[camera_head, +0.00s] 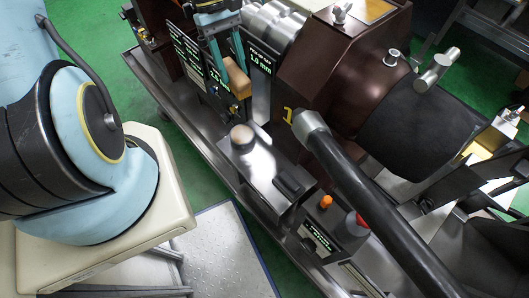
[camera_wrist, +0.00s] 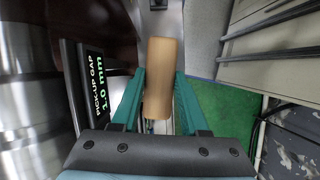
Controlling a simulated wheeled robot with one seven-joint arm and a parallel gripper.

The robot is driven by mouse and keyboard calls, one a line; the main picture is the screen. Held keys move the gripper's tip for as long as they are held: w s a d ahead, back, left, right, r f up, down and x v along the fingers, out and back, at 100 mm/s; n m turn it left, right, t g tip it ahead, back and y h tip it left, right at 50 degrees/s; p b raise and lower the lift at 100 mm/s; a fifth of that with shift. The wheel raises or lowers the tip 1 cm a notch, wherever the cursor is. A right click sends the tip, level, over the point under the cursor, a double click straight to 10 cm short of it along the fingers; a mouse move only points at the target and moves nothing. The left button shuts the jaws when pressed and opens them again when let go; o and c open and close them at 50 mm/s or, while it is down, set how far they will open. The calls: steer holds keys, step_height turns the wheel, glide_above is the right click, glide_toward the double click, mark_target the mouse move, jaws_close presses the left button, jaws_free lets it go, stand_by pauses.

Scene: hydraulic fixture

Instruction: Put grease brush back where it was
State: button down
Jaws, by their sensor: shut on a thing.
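The grease brush (camera_head: 237,79) shows as a light wooden block or handle, held between the teal fingers of my gripper (camera_head: 231,68). In the wrist view the wooden part of the brush (camera_wrist: 163,62) stands between the two fingers (camera_wrist: 158,85), which press on its sides. Bristles are not clearly visible. In the head view the brush is in front of the dark panels with green lettering, above the metal bench. I cannot tell whether it touches anything below.
A panel reading "PICK-UP GAP 1.0 mm" (camera_wrist: 97,88) stands close left of the gripper in the wrist view. A metal bench (camera_head: 262,170) bears a round-topped knob (camera_head: 242,137). A thick black tube (camera_head: 370,205) crosses the right side. An orange cap (camera_head: 326,201) lies beyond the bench block.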

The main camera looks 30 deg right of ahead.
steer(key=s+d+f+n+b, duration=0.1)
steer(key=s+f+n+b, duration=0.1)
steer(key=s, duration=1)
steer(key=shift+h, duration=0.3)
step_height(320, 180, down, 17)
steer(key=shift+d+f+b, duration=0.1)
steer(key=shift+d+b, duration=0.05)
steer(key=shift+b, duration=0.8)
steer(key=shift+c, duration=2.1)
jaws_free()
steer(key=p+v, duration=0.1)
steer(key=v, duration=1.1)
